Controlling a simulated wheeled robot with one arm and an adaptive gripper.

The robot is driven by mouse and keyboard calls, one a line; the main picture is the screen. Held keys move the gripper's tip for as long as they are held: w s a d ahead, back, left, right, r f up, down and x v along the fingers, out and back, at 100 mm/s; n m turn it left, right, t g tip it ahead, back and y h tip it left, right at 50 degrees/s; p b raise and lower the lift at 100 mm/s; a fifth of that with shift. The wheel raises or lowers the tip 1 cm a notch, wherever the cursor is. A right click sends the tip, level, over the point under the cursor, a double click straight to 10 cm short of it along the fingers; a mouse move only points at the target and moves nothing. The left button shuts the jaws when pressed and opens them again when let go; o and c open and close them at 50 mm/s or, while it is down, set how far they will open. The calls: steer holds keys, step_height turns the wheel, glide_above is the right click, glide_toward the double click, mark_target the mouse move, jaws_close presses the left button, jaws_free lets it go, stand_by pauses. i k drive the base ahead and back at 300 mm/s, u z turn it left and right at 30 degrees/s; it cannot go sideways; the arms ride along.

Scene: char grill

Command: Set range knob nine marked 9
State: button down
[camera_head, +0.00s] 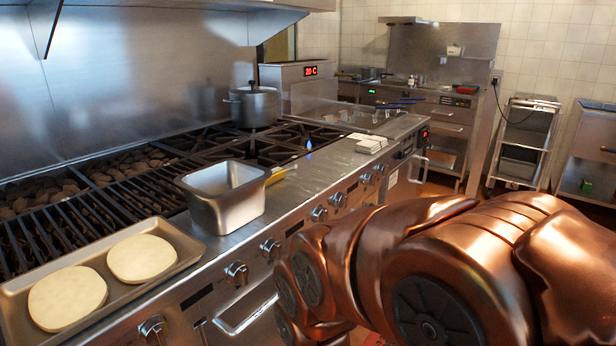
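A row of several metal range knobs runs along the sloped front panel of the range. The nearest knob (153,330) is at the bottom left. Farther along are a second knob (236,272), a third knob (271,248) and more toward the back, such as one at mid-panel (318,212). No number is readable, so I cannot tell which is knob nine. My copper-coloured arm reaches across the lower right, beside the range front, and may hide part of the panel's lower side. My gripper is not in view.
A tray (190,243) with two pale flat rounds lies at the range's left. A steel pan (226,196) stands near the panel edge. A lidded pot (252,106) sits at the back. A small blue flame (309,145) shows. A rack (525,140) stands back right.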

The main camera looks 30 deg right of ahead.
mark_target(368, 178)
steer(key=u, duration=0.9)
steer(key=k, duration=0.95)
steer(key=z, duration=1.7)
steer(key=i, duration=0.5)
steer(key=k, duration=0.35)
steer(key=u, duration=0.7)
steer(key=i, duration=0.75)
steer(key=z, duration=0.2)
